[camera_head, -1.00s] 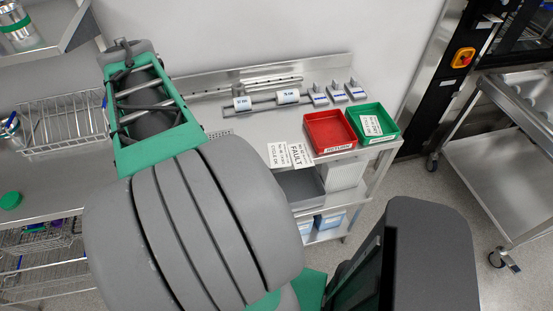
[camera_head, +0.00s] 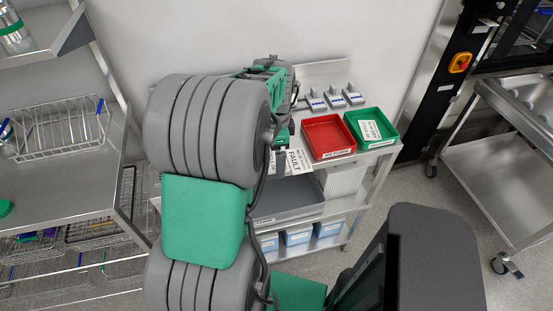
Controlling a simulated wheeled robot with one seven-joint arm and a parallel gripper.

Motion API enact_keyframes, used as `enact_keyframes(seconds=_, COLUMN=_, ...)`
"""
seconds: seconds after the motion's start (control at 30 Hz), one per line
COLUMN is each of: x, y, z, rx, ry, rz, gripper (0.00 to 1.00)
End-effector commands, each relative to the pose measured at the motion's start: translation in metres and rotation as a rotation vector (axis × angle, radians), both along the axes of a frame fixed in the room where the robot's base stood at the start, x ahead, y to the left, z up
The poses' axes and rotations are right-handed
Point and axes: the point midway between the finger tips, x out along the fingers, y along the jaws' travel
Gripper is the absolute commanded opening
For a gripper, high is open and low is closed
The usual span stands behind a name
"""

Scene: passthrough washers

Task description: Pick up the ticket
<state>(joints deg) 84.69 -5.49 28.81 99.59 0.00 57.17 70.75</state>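A white ticket marked FAULT (camera_head: 299,161) lies at the front edge of the metal bench, just left of the red tray (camera_head: 328,136). A second white ticket (camera_head: 272,162) beside it is mostly hidden behind my arm. Another white printed ticket (camera_head: 370,130) lies in the green tray (camera_head: 388,141). My gripper (camera_head: 281,150) appears at the end of the arm, over the bench beside the FAULT ticket. Its fingers are largely hidden by my own arm, so I cannot see whether it is open or touches a ticket.
Several small grey devices with blue labels (camera_head: 334,99) stand behind the trays. A grey bin (camera_head: 290,203) and blue boxes (camera_head: 298,237) sit on shelves below. A wire basket (camera_head: 60,128) stands on the left bench. A steel cart (camera_head: 500,180) stands right, with open floor before it.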

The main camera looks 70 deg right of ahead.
Motion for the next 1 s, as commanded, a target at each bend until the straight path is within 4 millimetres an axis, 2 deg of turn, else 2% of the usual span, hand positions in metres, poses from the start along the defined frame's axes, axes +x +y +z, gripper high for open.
enact_keyframes(seconds=0.43, x=0.0005, y=-0.0001, z=-0.0018, rx=-0.001, ry=0.000, rz=0.002, gripper=0.99)
enact_keyframes(seconds=1.0, x=0.0004, y=0.0002, z=-0.0017, rx=0.000, ry=0.000, rz=0.002, gripper=0.52)
